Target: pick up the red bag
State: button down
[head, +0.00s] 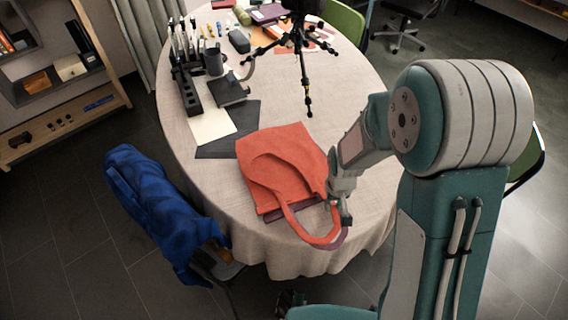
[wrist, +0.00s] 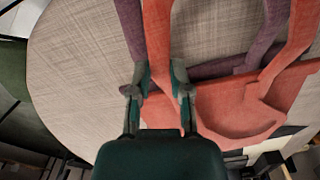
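The red bag (head: 279,162) lies flat on the table, with its looped red handle reaching over the near right edge. It also shows in the wrist view (wrist: 236,118). My gripper (head: 341,208) is at that handle. In the wrist view my gripper's (wrist: 160,76) two fingers stand apart, one on each side of the red handle strap. The strap fills most of the gap between them. I cannot tell whether the fingers press on it. A purple part of the bag, with a purple strap, shows beneath the red. Part of the handle is hidden by my gripper.
The round table (head: 182,128) has a pale cloth. A black tripod (head: 301,62) stands behind the bag. A grey mug (head: 214,62), a dark box (head: 229,90) and papers (head: 212,124) lie at back left. A chair with a blue jacket (head: 150,194) stands at left.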

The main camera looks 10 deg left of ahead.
dwell(0.3)
jog(key=shift+w+r, duration=0.1)
jog(key=shift+r, duration=0.15)
notch_tip(320, 180, up, 2)
jog(key=shift+a+r, duration=0.1)
jog(key=s+a+r, duration=0.2)
jog(key=s+r, duration=0.8)
jog(key=s, duration=0.4)
jog(key=shift+a+r, duration=0.15)
jog(key=shift+a, duration=0.1)
jog(key=shift+w, duration=0.1)
